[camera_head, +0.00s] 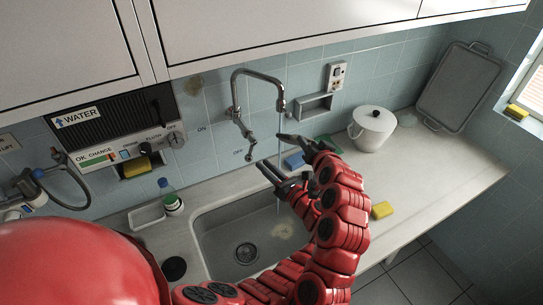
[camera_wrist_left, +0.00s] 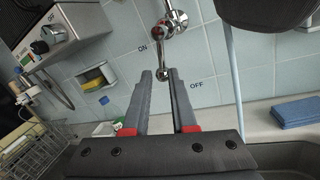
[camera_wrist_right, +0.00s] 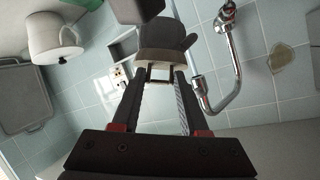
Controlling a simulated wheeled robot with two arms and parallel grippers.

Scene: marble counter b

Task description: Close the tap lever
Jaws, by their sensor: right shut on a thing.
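The chrome tap (camera_head: 257,78) is on the tiled wall above the sink, and a thin water stream (camera_wrist_left: 233,62) falls from it. Its lever (camera_head: 247,138) hangs below the tap base, between the ON and OFF marks; it also shows in the left wrist view (camera_wrist_left: 161,62). My left gripper (camera_head: 268,172) is open, in front of and below the lever; in the left wrist view its fingertips (camera_wrist_left: 160,72) point at the lever's lower end. My right gripper (camera_head: 285,146) is shut on a dark object (camera_wrist_right: 163,50), which I cannot identify, near the spout.
The sink (camera_head: 210,245) lies below. A white lidded pot (camera_head: 372,130), a blue sponge (camera_head: 294,160) and a yellow sponge (camera_head: 382,209) are to the right. A green-labelled bottle (camera_head: 172,200) stands left of the sink. A water heater (camera_head: 115,125) is on the wall at left.

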